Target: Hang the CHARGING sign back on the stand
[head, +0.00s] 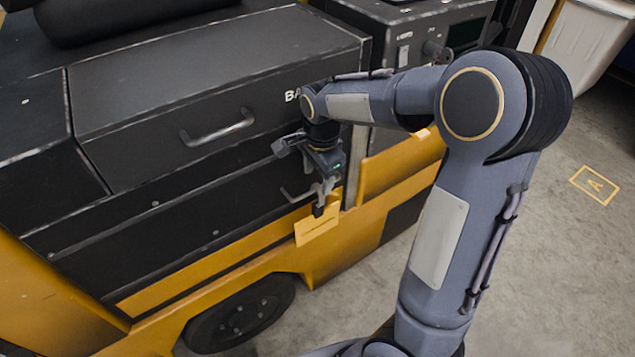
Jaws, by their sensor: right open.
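My right gripper (322,206) is open and points down beside the black and yellow vehicle. A small yellow plate (317,231), perhaps the CHARGING sign, shows right at the fingertips, in front of the vehicle's yellow lower side. Its face shows no readable word. The fingertips overlap its top edge; I cannot tell whether they touch it or what it hangs on. No stand can be made out. My left gripper is not in view.
The vehicle has a black box (215,85) with a metal handle (217,128) and partly hidden white lettering. A dark wheel (240,315) is below. A pale bin (588,40) stands at top right.

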